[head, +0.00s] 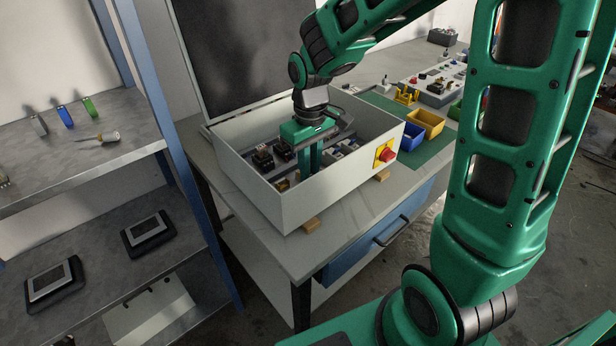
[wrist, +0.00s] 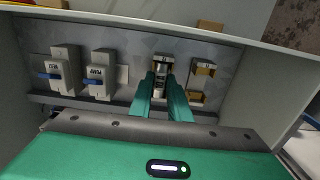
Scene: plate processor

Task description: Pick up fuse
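In the wrist view, a small pale fuse (wrist: 161,64) with a metal end sits upright in its holder on the grey back panel of the box. The two green fingers of my gripper (wrist: 160,80) reach down on either side of it, with their tips at the fuse. In the head view, my gripper (head: 310,166) points down inside the open white box (head: 300,203), and the fuse cannot be made out there.
Right of the fuse is a holder with bare brass clips (wrist: 204,70). Left are two breakers with blue levers (wrist: 101,75). The box walls stand close around my gripper. A red knob (head: 387,155) sticks out of the box's side. Yellow (head: 428,122) and blue bins stand behind.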

